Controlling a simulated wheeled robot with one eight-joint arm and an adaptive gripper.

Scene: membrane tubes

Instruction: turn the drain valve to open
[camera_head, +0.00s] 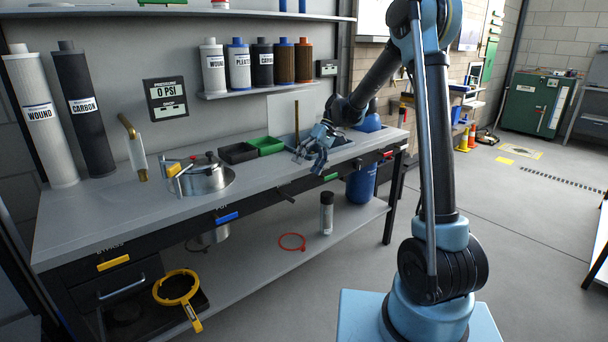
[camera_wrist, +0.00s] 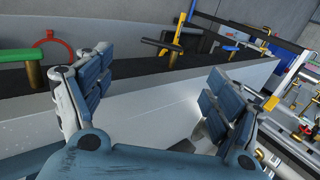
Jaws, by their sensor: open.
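My gripper (camera_head: 318,152) hangs over the right part of the bench, near its front edge. In the wrist view its two blue-padded fingers (camera_wrist: 160,100) are spread wide with nothing between them. Coloured valve handles run along the bench's dark front: a yellow handle (camera_head: 113,262), a blue handle (camera_head: 227,217), a green handle (camera_head: 330,177) and a red handle (camera_head: 388,154). In the wrist view, a green handle (camera_wrist: 16,55) on a brass stem lies beyond the left finger, and a dark handle (camera_wrist: 165,47) on brass lies farther back. I cannot read which is the drain valve. My gripper touches no handle.
A steel housing (camera_head: 203,181) and black and green trays (camera_head: 266,145) stand on the bench. A yellow ring wrench (camera_head: 177,288) is at lower left. A red ring (camera_head: 292,241) and a capped cylinder (camera_head: 327,214) sit on the lower shelf.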

